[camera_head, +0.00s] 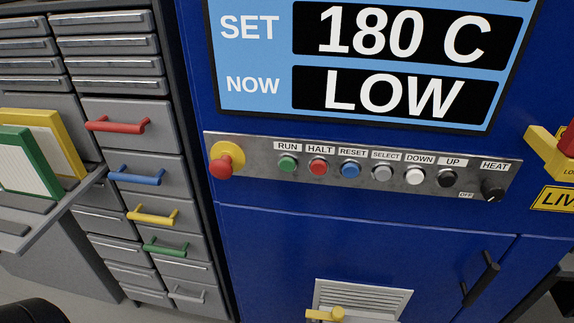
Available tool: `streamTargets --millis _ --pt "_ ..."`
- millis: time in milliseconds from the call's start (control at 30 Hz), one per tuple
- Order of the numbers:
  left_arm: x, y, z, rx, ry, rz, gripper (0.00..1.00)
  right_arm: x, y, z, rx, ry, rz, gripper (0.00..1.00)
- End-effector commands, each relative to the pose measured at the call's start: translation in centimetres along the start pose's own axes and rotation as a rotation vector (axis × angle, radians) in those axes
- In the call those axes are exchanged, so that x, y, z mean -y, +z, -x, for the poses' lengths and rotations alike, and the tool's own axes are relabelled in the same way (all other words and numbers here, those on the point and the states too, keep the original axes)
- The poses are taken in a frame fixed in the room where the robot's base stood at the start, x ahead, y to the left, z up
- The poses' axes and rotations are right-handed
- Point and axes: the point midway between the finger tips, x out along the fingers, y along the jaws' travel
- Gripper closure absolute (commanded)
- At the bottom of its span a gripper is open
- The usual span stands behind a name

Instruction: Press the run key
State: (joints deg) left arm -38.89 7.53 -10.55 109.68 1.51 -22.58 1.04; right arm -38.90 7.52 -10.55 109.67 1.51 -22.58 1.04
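The run key (287,163) is a round green button under the label RUN, at the left of the row of keys on a grey metal panel (334,183). The panel is set across the front of a blue machine cabinet (270,230). To its right are the red HALT key (318,167) and the blue RESET key (350,168). Nothing covers the run key. Neither gripper is in view. A dark rounded shape shows at the bottom left edge; I cannot tell what it is.
A red mushroom button on a yellow base (226,162) sits just left of the run key. The display (370,65) above reads SET 180 C and NOW LOW. A HEAT knob (492,189) is at the panel's right. Drawers with coloured handles (118,125) stand at the left.

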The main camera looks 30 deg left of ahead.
Motion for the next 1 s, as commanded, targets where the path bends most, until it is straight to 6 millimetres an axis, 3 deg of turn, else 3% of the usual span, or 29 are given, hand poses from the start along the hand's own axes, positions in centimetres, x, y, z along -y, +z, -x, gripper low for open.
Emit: streamTargets --millis 33,467,1000 --pt "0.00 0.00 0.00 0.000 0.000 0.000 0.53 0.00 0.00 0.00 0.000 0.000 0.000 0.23" --pt "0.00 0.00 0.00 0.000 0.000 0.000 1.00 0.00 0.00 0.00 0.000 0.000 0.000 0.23" --pt "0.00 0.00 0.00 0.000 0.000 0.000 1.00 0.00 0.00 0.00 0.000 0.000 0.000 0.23"
